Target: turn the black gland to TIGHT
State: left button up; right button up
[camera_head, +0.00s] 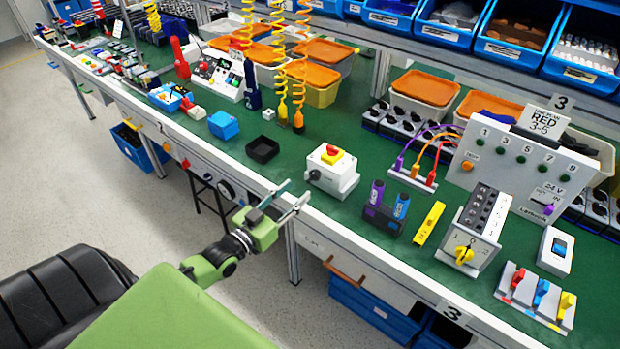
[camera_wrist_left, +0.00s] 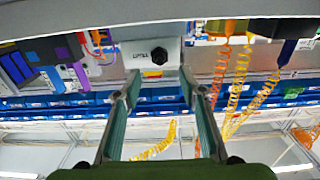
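A white box (camera_head: 332,172) with a yellow and red top stands near the front edge of the green bench. The black gland (camera_head: 314,175) is on its front face. In the left wrist view, which looks upside down, the black gland (camera_wrist_left: 160,67) shows as a dark hexagon beside small dark lettering that I cannot read surely. My left gripper (camera_head: 294,193) is open and empty, in front of the box and apart from it. In the left wrist view its two fingers (camera_wrist_left: 158,85) are spread, with the gland between them in the picture. My right gripper is not in view.
A black open tray (camera_head: 263,150) stands left of the box. Purple and blue items (camera_head: 385,207) and a rotary switch unit with a yellow knob (camera_head: 474,232) stand to its right. Coiled yellow and orange hoses (camera_head: 283,75) hang behind. The bench strip before the box is clear.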

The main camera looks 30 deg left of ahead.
aim_at(312, 177)
pick_arm(q)
jog(key=w, duration=0.7)
jog(key=shift+w+d, duration=0.15)
jog(key=shift+d, duration=0.15)
grip_shut()
